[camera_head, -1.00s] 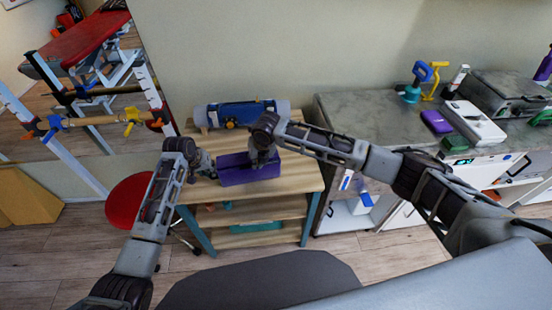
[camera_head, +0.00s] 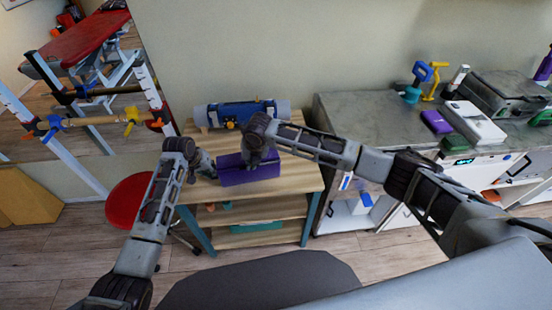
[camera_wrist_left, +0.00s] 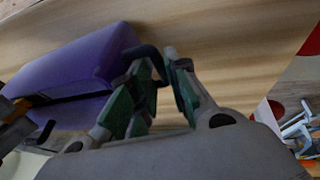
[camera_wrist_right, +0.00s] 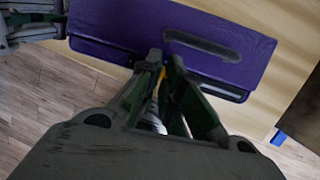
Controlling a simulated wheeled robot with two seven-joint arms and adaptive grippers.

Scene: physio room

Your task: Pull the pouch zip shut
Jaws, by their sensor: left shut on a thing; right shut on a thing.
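The purple pouch (camera_head: 250,175) lies on a wooden table (camera_head: 295,179). A dark zip line runs along its side in the left wrist view (camera_wrist_left: 75,97). My left gripper (camera_head: 213,172) is at the pouch's left end, shut on a dark end loop (camera_wrist_left: 143,52). My right gripper (camera_head: 249,164) is over the pouch's middle, shut on a small yellow-orange zip pull (camera_wrist_right: 161,74) at the zip line. The pull is mostly hidden between the fingers. How much of the zip is open is hard to tell.
A blue roll-like item (camera_head: 240,112) lies at the back of the table. A red stool (camera_head: 130,200) stands to the left. A grey counter (camera_head: 370,125) to the right carries several items. The table's right front part is clear.

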